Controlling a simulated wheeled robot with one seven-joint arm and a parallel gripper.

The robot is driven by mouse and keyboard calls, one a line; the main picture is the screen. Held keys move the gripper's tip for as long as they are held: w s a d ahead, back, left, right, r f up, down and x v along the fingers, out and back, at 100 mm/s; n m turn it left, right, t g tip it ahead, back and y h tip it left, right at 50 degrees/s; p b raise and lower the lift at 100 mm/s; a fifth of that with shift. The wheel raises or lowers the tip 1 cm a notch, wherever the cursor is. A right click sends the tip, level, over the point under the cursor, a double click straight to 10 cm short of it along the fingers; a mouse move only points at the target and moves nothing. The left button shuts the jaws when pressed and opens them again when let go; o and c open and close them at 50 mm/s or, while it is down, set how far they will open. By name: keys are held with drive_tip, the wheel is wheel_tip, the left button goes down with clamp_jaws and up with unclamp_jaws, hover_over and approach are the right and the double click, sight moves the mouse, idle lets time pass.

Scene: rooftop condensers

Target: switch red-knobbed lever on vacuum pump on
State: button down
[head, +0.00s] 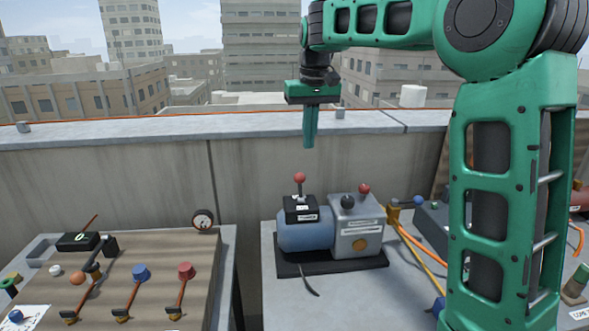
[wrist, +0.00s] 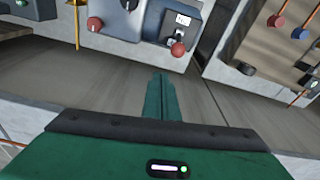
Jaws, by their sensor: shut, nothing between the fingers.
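The vacuum pump (head: 305,232) stands on a black base on the right-hand table, with a blue motor and a grey housing. Its red-knobbed lever (head: 300,180) rises nearly upright from a black switch box (head: 300,208) on the motor. In the wrist view the lever's red knob (wrist: 178,49) shows beside the box's white label. My green gripper (head: 310,140) hangs pointing down above and behind the pump, apart from the lever. Its fingers are shut and empty, and they also show in the wrist view (wrist: 159,78).
Another red knob (head: 364,188) and a black knob (head: 347,201) sit on the pump's grey housing. A left table carries a board with several coloured levers (head: 140,272) and a gauge (head: 203,219). A concrete parapet (head: 110,170) runs behind. Orange hoses (head: 412,240) lie right of the pump.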

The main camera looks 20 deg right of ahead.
sight(300, 185)
drive_tip(key=w+a, duration=0.2)
drive_tip(key=w, duration=0.1)
drive_tip(key=shift+a+r, duration=0.35)
drive_tip(key=shift+r, duration=0.05)
wheel_tip(300, 185, down, 9)
drive_tip(key=s, duration=0.2)
drive_tip(key=shift+s+a, duration=0.15)
drive_tip(key=shift+s, duration=0.2)
idle(0.5)
drive_tip(key=shift+s+r+t, duration=0.1)
drive_tip(key=shift+s+t, duration=0.15)
drive_tip(key=shift+t, duration=0.25)
